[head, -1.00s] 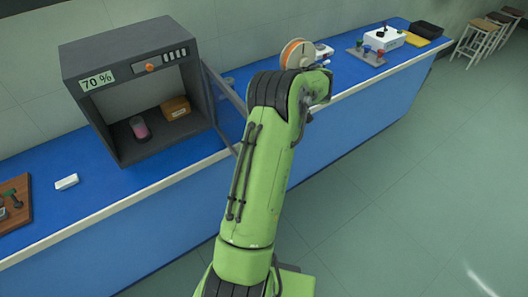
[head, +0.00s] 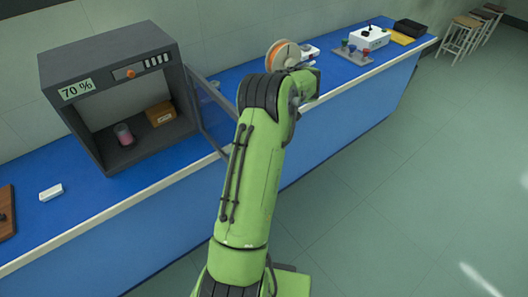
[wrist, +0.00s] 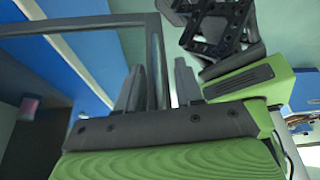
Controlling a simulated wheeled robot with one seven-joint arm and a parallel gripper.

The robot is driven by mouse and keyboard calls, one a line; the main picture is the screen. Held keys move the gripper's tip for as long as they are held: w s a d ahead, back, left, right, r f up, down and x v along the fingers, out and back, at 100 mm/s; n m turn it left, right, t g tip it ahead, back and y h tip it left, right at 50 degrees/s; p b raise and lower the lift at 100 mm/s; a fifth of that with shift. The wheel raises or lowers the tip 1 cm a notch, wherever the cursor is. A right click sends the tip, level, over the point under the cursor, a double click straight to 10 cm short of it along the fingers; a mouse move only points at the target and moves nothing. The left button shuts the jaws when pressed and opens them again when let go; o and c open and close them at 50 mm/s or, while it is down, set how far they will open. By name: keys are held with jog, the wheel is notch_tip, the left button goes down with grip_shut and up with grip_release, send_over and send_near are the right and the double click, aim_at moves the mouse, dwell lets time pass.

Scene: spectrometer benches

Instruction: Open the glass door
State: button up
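The glass door (head: 214,112) of the dark grey cabinet (head: 108,52) stands swung out from the cabinet's right side, leaving the front open. My arm hides the door's outer part in the head view. In the wrist view the door's grey frame (wrist: 155,62) runs down between my two fingers. My gripper (wrist: 158,88) has its fingers apart, one on each side of this frame bar. I cannot tell whether either finger touches it. In the head view my gripper is hidden behind my arm.
Inside the cabinet are a pink-filled jar (head: 124,134) and a brown box (head: 160,113). A white block (head: 51,192) lies on the blue bench (head: 95,205). An orange spool (head: 283,55) stands behind my arm.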

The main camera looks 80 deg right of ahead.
jog(key=p+v, duration=1)
jog(key=v, duration=0.5)
jog(key=shift+r, duration=0.4)
jog(key=shift+w, duration=0.1)
